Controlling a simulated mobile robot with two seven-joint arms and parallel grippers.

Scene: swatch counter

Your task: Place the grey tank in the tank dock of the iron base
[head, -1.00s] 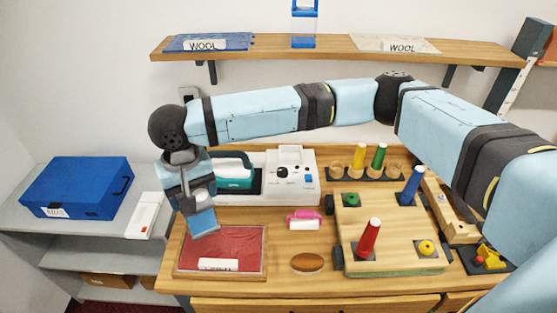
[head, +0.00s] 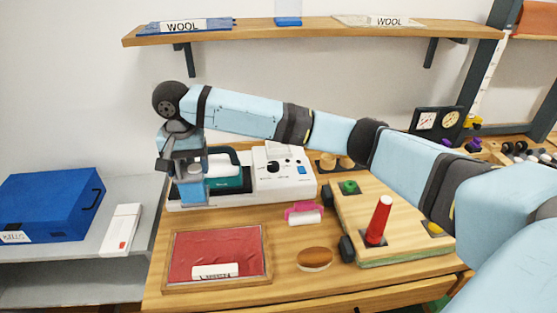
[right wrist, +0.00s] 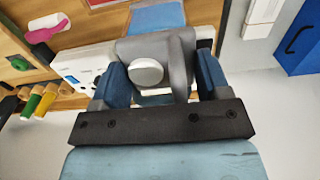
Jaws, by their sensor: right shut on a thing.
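My right gripper (head: 188,178) hangs pointing down over the left end of the white iron base (head: 284,184). In the right wrist view its fingers (right wrist: 160,74) are shut on the grey tank (right wrist: 168,48), which has a round white cap facing the camera. In the head view the gripper largely hides the tank and the left end of the base, so I cannot tell whether the tank touches the dock. The teal iron (head: 226,184) rests on the base just right of the gripper. My left gripper is not in view.
A red pad in a wooden frame (head: 267,270) lies in front of the base. A pink-and-white roll (head: 305,219), a brown oval brush (head: 315,262) and a wooden board with a red cone (head: 379,220) stand to the right. A blue case (head: 45,205) lies on the grey shelf at left.

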